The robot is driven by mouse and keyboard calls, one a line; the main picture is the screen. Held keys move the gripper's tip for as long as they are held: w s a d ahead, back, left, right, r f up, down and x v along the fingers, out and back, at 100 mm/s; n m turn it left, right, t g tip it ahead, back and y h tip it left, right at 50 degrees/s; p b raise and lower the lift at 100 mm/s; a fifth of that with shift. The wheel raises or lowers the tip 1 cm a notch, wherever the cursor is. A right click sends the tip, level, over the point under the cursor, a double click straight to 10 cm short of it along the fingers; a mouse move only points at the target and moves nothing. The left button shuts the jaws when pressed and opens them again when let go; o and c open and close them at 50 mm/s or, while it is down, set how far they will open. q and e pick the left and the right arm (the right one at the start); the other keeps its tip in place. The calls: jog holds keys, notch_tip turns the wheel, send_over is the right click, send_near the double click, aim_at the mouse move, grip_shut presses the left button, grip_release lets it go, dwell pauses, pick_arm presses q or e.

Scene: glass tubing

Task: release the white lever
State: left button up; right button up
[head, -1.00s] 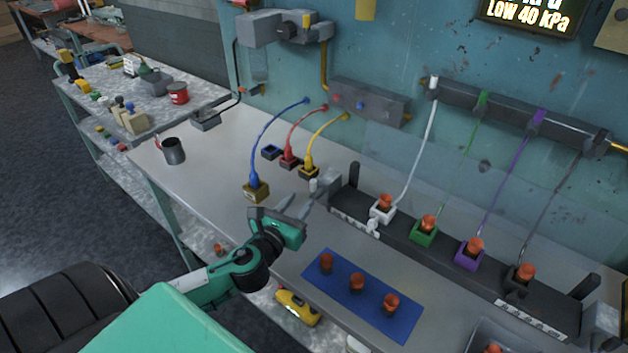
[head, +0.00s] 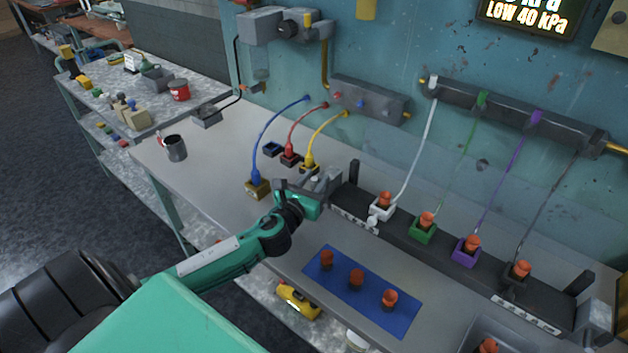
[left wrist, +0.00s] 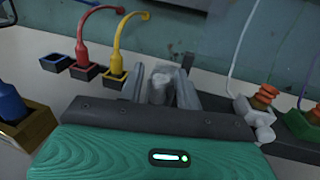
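My left gripper (head: 318,184) reaches over the bench to the left end of the black rack (head: 405,240). In the left wrist view its fingers (left wrist: 160,88) are apart, with a pale grey-white upright knob (left wrist: 159,80) between or just beyond them; I cannot tell whether they touch it. This knob may be the white lever. A white holder (head: 380,213) with an orange-topped plug (head: 385,199) and a small white knob at its front stands on the rack, right of the gripper. It also shows in the left wrist view (left wrist: 255,122). My right gripper is out of view.
Blue, red and yellow tubes (head: 318,137) rise behind the gripper; the blue one ends in a brass-coloured block (head: 257,189). Green (head: 423,232) and purple (head: 465,252) holders stand further right on the rack. A blue mat (head: 338,293) with orange-topped plugs lies in front.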

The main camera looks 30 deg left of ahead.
pick_arm(q)
grip_shut()
